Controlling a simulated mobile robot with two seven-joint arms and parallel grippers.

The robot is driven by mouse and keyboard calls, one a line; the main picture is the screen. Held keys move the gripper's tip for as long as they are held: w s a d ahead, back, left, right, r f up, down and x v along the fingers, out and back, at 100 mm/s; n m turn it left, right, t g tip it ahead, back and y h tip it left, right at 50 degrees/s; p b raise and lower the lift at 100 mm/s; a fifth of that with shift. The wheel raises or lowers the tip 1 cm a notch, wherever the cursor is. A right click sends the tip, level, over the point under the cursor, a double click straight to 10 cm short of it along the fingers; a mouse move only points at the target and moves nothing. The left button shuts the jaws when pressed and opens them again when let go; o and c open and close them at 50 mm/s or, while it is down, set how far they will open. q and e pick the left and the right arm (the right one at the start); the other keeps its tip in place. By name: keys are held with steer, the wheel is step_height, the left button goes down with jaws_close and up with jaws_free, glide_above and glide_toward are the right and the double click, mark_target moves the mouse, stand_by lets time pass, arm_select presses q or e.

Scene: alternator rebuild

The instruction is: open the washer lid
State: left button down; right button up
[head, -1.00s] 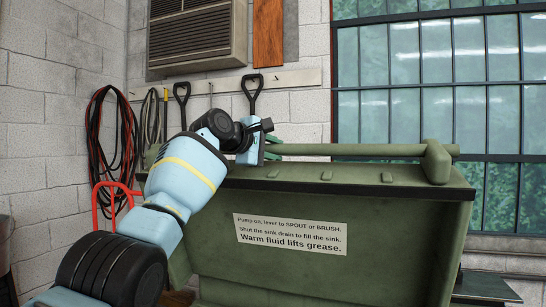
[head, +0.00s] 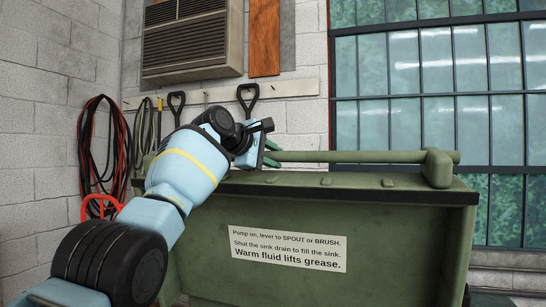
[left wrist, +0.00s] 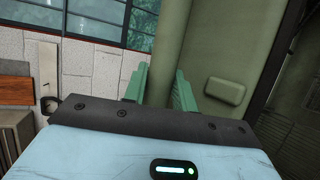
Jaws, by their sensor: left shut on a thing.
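The olive-green washer lid (head: 390,235) stands raised in the head view, with its broad face and a white instruction label toward me. A thick olive handle bar (head: 350,157) runs along its top, with a block at the right end. My left gripper (head: 271,154) is at the bar's left end, its green fingers partly hidden behind the gripper body. In the left wrist view my left gripper (left wrist: 160,88) has its green fingers on either side of the handle bar (left wrist: 176,45), shut on it. My right gripper is in neither view.
A barred window (head: 430,90) and a white block wall (head: 60,120) stand behind the lid. A vent unit (head: 193,40), red and black cables (head: 98,145) and black-handled tools (head: 247,97) hang on the wall. A red frame (head: 100,203) shows at the left behind my arm.

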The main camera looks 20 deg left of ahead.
arm_select(q)
steer(key=c, duration=1.1)
jaws_free()
steer(key=shift+w+f, duration=0.15)
steer(key=shift+f, duration=0.1)
steer(key=shift+r, duration=0.1)
steer(key=shift+r+v, duration=0.2)
steer(key=shift+v, duration=3.75)
steer(key=shift+f, duration=0.1)
